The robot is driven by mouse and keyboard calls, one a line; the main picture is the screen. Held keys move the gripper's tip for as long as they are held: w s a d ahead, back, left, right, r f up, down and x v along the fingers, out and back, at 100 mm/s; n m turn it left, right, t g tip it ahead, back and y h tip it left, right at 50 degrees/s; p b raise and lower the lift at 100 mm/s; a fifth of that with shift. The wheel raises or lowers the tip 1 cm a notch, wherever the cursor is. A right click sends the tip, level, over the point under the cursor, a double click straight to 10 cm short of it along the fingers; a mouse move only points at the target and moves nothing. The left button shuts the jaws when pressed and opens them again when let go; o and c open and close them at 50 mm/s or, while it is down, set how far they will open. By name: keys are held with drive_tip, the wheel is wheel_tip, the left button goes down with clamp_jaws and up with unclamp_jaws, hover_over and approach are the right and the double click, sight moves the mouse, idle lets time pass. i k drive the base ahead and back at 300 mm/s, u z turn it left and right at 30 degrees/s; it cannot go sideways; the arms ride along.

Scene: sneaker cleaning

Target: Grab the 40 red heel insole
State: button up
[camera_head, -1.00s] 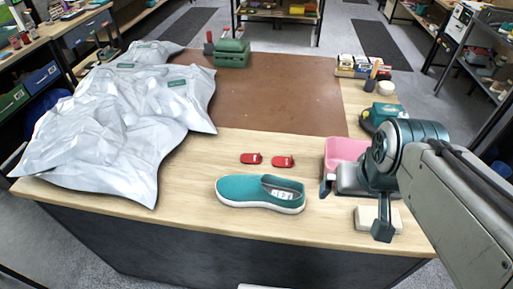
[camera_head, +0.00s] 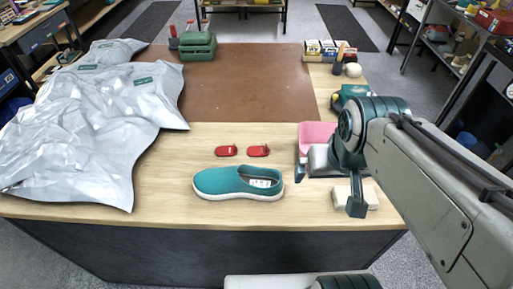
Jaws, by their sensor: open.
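Two small red heel insoles lie side by side on the light wood table, the left one (camera_head: 226,151) and the right one (camera_head: 258,150). Any size marks are too small to read. A teal sneaker (camera_head: 225,182) with a white sole and a pale label inside lies just in front of them. My gripper (camera_head: 329,187) is open and appears empty, over the table to the right of the sneaker and insoles. It partly covers a pink bin (camera_head: 316,133) and a whitish block (camera_head: 371,197).
Crumpled silver-grey bags (camera_head: 95,120) cover the table's left side. A brown mat (camera_head: 250,85) lies behind the insoles. A green toolbox (camera_head: 197,46) and small boxes (camera_head: 322,50) stand at the back. The wood around the insoles is clear.

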sight(252, 151)
drive_tip(key=k, duration=1.3)
drive_tip(key=u, duration=0.55)
drive_tip(key=i, duration=1.6)
drive_tip(key=z, duration=0.6)
